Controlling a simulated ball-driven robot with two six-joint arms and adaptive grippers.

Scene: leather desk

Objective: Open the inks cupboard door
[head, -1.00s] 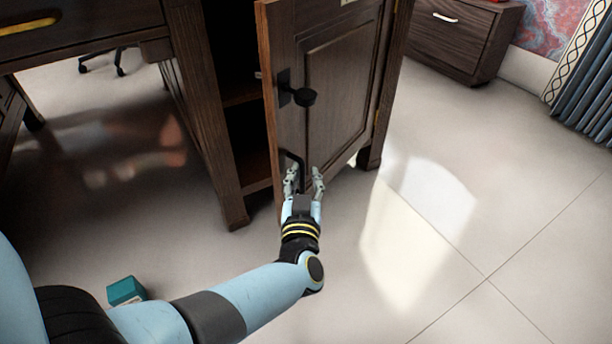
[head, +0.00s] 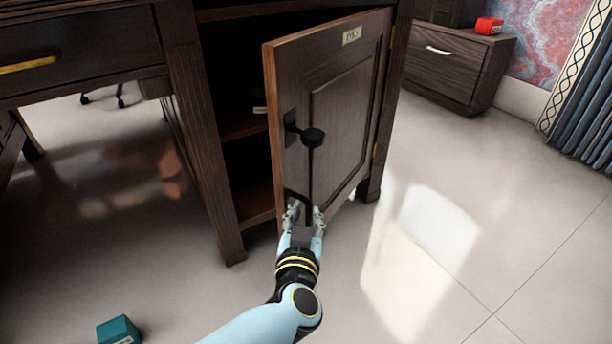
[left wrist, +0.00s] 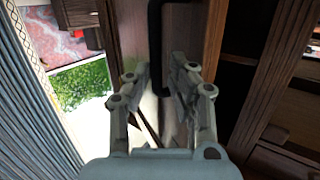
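The inks cupboard door (head: 340,120) stands ajar in the head view, with a label plate (head: 352,35) near its top. My right gripper is not in view.
Dark shelves (head: 245,128) show inside the cupboard, left of the door. A teal box (head: 118,330) lies on the floor at lower left. A drawer cabinet (head: 455,65) with a red item (head: 489,26) stands at back right. The floor (head: 480,220) right of the door is clear.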

